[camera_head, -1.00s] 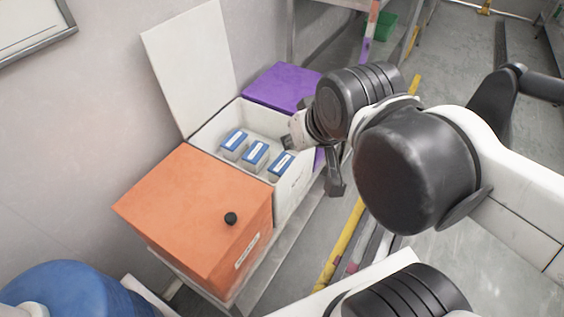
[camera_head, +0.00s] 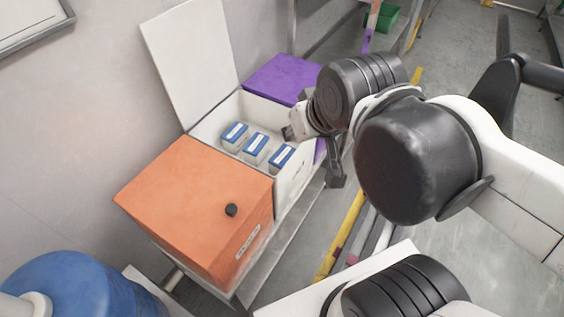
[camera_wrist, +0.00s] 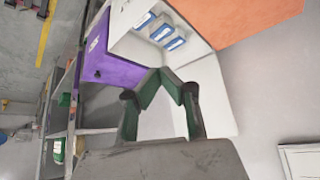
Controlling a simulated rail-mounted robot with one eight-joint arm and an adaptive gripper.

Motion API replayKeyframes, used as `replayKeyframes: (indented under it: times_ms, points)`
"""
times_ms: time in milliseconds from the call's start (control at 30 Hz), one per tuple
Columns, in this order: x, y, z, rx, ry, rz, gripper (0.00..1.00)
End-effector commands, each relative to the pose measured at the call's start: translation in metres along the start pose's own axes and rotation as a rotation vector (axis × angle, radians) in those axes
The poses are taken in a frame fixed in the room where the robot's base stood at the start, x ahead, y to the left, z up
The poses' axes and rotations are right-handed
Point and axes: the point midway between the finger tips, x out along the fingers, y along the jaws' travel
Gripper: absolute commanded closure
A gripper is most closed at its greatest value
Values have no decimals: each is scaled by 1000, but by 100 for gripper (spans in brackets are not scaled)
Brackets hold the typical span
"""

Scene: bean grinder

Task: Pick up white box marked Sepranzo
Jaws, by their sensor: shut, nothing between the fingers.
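A white bin (camera_head: 228,105) stands with its white lid (camera_head: 190,55) raised against the wall. Three small boxes with blue tops and white labels stand inside: left (camera_head: 234,136), middle (camera_head: 255,149) and right (camera_head: 281,158). Their print is too small to read, so I cannot tell which thing is marked Sepranzo. In the wrist view, the boxes (camera_wrist: 162,32) show beyond my gripper (camera_wrist: 164,76). Its dark green fingers are shut and empty, seen in front of the bin and lid. I cannot tell how far it is from the boxes. In the head view, my wrist partly hides the gripper.
An orange bin (camera_head: 195,200) with a black knob stands in front of the white bin, and a closed purple bin (camera_head: 283,78) behind it. A blue barrel (camera_head: 75,290) is at bottom left. Free floor (camera_head: 465,75) lies to the right.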

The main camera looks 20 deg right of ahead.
Motion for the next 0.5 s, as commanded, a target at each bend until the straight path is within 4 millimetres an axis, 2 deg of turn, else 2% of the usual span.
replayKeyframes:
  times_ms: [67, 400, 500]
  points:
    - [0, 0, 0, 0, 0, 0, 100]
    - [0, 0, 0, 0, 0, 0, 55]
    - [0, 0, 0, 0, 0, 0, 44]
